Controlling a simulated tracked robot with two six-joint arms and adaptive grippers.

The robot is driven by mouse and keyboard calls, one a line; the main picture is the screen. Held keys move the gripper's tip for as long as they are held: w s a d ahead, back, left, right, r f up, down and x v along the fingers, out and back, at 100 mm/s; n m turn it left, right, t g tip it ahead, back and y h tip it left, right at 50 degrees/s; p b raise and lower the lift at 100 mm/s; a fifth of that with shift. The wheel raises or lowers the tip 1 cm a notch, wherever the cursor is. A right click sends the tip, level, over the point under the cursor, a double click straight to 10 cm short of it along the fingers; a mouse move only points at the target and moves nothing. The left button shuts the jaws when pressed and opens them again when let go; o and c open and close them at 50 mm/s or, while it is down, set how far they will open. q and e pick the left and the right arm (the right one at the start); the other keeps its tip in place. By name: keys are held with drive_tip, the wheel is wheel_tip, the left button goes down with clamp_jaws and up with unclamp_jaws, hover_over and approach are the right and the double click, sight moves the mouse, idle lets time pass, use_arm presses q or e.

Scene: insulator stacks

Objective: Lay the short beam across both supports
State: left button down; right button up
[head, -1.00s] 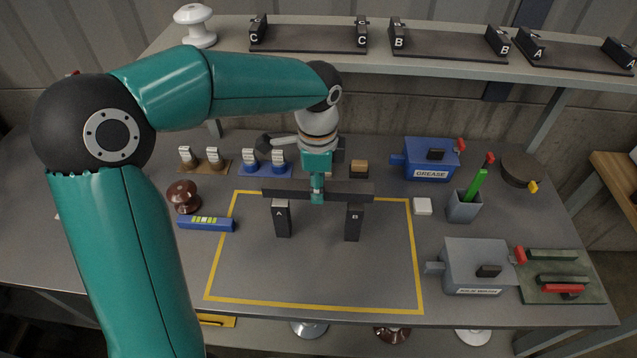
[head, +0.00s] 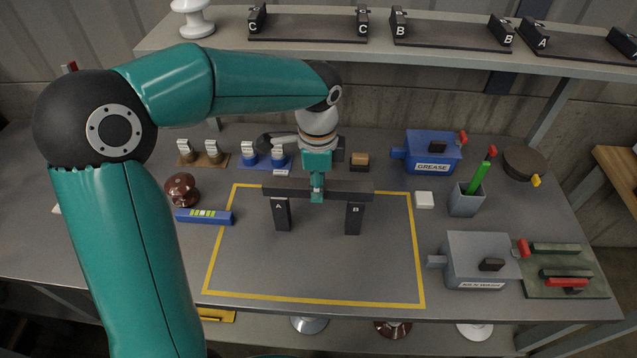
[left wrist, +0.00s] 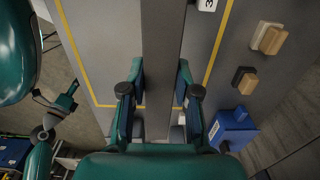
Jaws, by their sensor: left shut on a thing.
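The short dark beam (head: 345,189) lies level, spanning left to right above support A (head: 281,215) and support B (head: 353,219). Both supports are dark upright posts inside the yellow outline. My left gripper (head: 317,188) comes down from above and is shut on the beam near its middle. The beam's front face reaches the tops of both posts; whether it rests on them or hangs just over them I cannot tell. In the left wrist view the beam (left wrist: 162,55) runs between the fingers (left wrist: 159,95).
A blue level (head: 204,216) and brown insulator (head: 182,189) stand left of the yellow outline (head: 413,250). A white block (head: 424,200), a grey cup (head: 466,200), the grease box (head: 431,152) and a grey box (head: 477,260) stand right. The front of the outlined area is clear.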

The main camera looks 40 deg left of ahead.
idle(0.3)
use_arm(q)
drive_tip(key=c, duration=0.8)
unclamp_jaws()
drive_tip(key=shift+o, duration=0.2)
wheel_tip(320, 180, up, 12)
